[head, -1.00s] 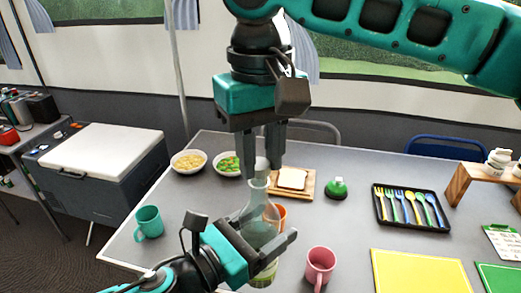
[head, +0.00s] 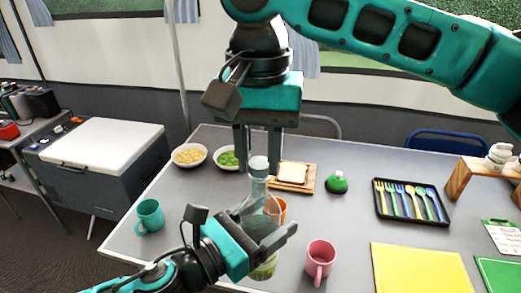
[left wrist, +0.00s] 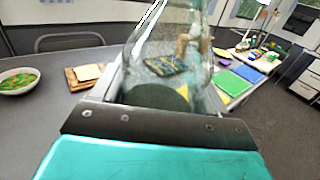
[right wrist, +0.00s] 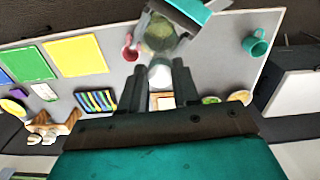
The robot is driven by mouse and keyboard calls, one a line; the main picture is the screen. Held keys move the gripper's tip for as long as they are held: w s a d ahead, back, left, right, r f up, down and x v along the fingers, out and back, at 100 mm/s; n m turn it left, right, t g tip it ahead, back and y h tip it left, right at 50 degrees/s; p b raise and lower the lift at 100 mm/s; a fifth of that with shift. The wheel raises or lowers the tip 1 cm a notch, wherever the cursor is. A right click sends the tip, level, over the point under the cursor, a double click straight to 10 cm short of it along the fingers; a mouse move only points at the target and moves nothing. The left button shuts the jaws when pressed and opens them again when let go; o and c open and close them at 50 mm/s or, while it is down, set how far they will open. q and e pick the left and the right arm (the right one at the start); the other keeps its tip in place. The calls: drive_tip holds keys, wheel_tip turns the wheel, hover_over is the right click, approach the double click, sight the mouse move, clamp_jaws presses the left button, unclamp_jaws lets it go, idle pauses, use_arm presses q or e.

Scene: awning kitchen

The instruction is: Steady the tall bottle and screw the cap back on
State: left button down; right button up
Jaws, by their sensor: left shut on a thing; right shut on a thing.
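The tall clear bottle (head: 258,205) stands upright near the table's front edge, with some green liquid low inside. My left gripper (head: 266,228) is shut around its body from the left. The bottle's glass fills the middle of the left wrist view (left wrist: 165,55). The pale, translucent cap (head: 258,163) is at the top of the neck. My right gripper (head: 258,150) points straight down from above, its fingers on either side of the cap. In the right wrist view the cap (right wrist: 160,75) shows between the fingertips. The cap's thread is hidden.
A pink mug (head: 320,262) stands right of the bottle, and an orange cup (head: 281,207) close behind it. A teal mug (head: 150,216) is at left. Bread on a board (head: 305,180), two bowls and a green-capped flask (head: 337,182) stand behind. A cutlery tray (head: 412,203) lies right.

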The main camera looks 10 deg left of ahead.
drive_tip(key=m, duration=0.4)
drive_tip(key=shift+a, duration=0.1)
drive_tip(key=m, duration=0.5)
drive_tip(key=shift+w+a, duration=0.1)
drive_tip(key=m, duration=0.6)
drive_tip(key=shift+a, duration=0.1)
drive_tip(key=shift+s+a+m, duration=0.25)
drive_tip(key=shift+m, duration=0.75)
drive_tip(key=shift+w+d+m, duration=0.3)
drive_tip(key=shift+w+m, duration=0.1)
drive_tip(key=shift+m, duration=0.5)
drive_tip(key=shift+d, duration=0.1)
drive_tip(key=o, duration=1)
